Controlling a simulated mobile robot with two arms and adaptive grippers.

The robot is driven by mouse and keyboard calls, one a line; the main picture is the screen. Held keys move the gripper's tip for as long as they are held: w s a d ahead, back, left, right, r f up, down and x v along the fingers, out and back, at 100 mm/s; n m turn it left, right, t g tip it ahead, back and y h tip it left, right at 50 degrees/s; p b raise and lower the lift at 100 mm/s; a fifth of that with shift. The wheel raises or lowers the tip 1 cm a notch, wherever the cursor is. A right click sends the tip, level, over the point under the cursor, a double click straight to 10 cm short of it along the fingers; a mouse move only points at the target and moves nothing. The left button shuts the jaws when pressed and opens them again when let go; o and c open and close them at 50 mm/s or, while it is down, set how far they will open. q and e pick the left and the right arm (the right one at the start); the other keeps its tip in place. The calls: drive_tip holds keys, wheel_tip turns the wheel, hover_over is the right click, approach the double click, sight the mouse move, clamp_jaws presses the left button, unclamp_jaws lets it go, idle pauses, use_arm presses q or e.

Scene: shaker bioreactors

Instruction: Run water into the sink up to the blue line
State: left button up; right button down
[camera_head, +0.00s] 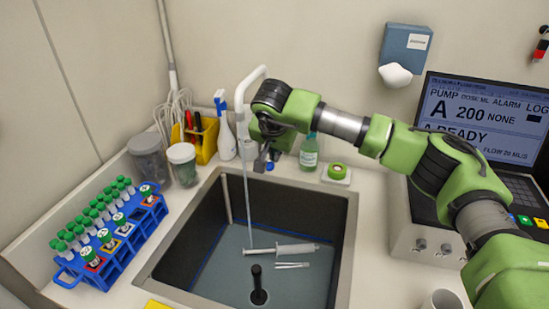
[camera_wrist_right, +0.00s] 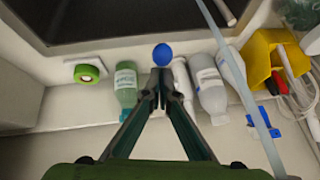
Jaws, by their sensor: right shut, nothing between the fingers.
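The sink (camera_head: 170,240) is a dark basin with a light rim. A thin stream of water (camera_head: 247,205) falls from the white curved tap (camera_head: 240,95) into it. Grey-blue water (camera_head: 215,275) covers the bottom. The blue line (camera_head: 285,229) runs around the dark inner walls; the water's edge looks close to it, and I cannot tell the exact gap. My right gripper (camera_head: 265,160) is beside the tap, behind the sink, shut and empty. In the wrist view its fingertips (camera_wrist_right: 161,82) point at a round blue knob (camera_wrist_right: 162,54) just beyond them. My left gripper is out of view.
A syringe (camera_head: 290,249), tweezers (camera_head: 292,265) and a black upright plug (camera_head: 258,285) are in the sink. A blue tube rack (camera_head: 115,265) stands left. Bottles, including a green one (camera_head: 309,155), and a yellow caddy (camera_head: 206,148) line the back. A pump (camera_head: 430,245) stands right.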

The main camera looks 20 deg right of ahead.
sight(273, 164)
drive_tip(key=f+b, duration=0.1)
drive_tip(key=s+f, duration=0.1)
drive_tip(key=a+f+b, duration=0.1)
drive_tip(key=shift+s+t+b, duration=0.15)
drive_tip(key=shift+t+b, duration=0.15)
use_arm(q)
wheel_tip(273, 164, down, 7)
drive_tip(key=b, duration=0.3)
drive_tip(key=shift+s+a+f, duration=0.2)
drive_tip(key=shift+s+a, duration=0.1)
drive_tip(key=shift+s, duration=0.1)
use_arm(e)
drive_tip(key=f, duration=0.3)
drive_tip(key=shift+s+a+f, duration=0.1)
drive_tip(key=shift+s+f, duration=0.1)
drive_tip(key=shift+f, duration=0.15)
